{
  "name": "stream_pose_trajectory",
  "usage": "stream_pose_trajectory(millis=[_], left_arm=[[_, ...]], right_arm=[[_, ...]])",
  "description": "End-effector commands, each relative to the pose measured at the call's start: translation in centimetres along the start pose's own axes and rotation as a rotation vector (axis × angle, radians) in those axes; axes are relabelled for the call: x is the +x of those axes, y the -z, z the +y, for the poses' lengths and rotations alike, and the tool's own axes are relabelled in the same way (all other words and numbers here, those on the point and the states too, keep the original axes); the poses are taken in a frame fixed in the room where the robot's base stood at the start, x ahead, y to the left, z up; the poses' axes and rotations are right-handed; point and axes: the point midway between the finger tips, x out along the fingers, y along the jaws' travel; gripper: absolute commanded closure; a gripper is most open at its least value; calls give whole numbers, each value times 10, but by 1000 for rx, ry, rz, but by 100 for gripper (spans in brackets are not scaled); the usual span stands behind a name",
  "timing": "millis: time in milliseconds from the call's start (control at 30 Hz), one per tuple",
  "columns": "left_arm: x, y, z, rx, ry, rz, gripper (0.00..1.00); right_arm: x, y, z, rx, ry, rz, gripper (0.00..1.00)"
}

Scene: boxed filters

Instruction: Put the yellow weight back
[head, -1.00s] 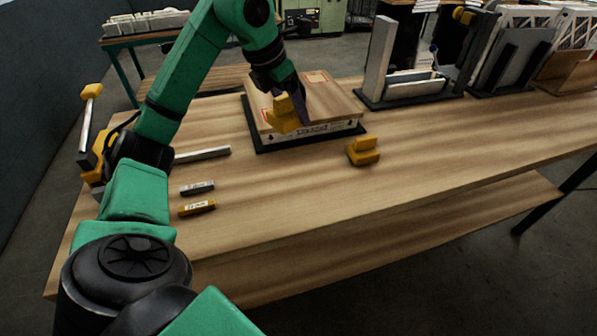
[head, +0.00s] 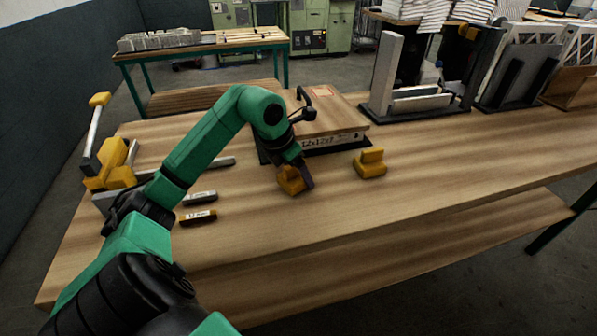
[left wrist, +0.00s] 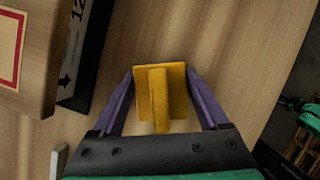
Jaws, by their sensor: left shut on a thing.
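My left gripper (head: 300,180) is shut on a yellow weight (head: 291,180), just in front of the boxed filter stack. In the left wrist view the same yellow weight (left wrist: 160,92) sits between the two purple fingers (left wrist: 160,105), its raised grip bar toward the camera. I cannot tell whether the weight touches the table. A second yellow weight (head: 370,163) stands on the table to the right. The box (head: 333,142) lies on a dark base, with a wooden board (head: 335,115) on top; my arm hides its left part. My right gripper is not in view.
A yellow-handled tool (head: 97,150) stands at the left end. A dark rack (head: 415,107) stands at the back right. The front middle is clear.

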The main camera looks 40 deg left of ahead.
Motion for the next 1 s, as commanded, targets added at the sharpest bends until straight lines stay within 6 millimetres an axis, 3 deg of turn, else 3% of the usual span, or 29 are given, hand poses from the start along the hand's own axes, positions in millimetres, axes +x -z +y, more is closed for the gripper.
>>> stream_pose_trajectory(millis=[33,67,100,467,800,1000], left_arm=[[1,0,0,0,-2,-4,100],[2,1,0,0,-1,1,15],[2,1,0,0,-1,0,0],[-8,-1,1,0,-3,-2,0],[-96,0,1,-1,-6,-2,0],[-120,0,0,-1,-1,1,0]], right_arm=[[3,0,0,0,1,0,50],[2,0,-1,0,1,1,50],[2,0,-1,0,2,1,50],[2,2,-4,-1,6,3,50],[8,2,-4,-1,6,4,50],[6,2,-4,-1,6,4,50]])
